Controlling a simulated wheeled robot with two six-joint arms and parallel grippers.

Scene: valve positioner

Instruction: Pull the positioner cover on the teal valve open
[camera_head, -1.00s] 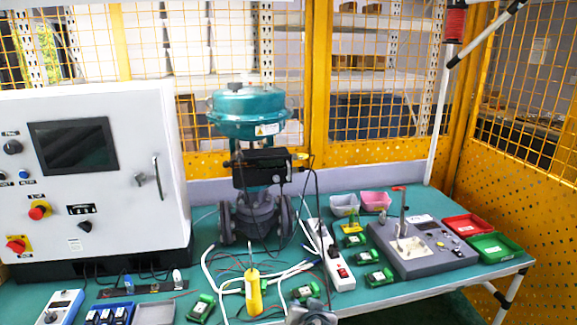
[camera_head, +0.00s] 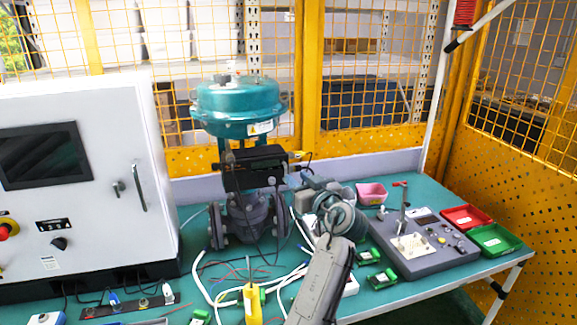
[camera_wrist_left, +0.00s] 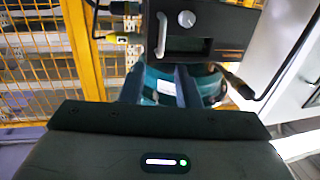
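The teal valve (camera_head: 238,105) stands upright at the back of the bench. Its black positioner box (camera_head: 250,172) sits below the teal dome. In the left wrist view the positioner cover (camera_wrist_left: 215,30) fills the top, with a silver bar handle (camera_wrist_left: 162,36), a pale round knob and a small window. It looks shut. My left gripper (camera_head: 304,184) is just right of the positioner in the head view. In the left wrist view its two dark fingers (camera_wrist_left: 160,88) are apart with nothing between them, below the handle and not touching it. My right gripper is not in view.
A white control cabinet (camera_head: 85,180) stands left of the valve. A grey test unit (camera_head: 425,250), a pink bin (camera_head: 371,194), red tray (camera_head: 467,217) and green tray (camera_head: 497,239) are on the right. Cables (camera_head: 220,300) and a yellow tool (camera_head: 252,303) lie in front. Yellow mesh fencing is behind.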

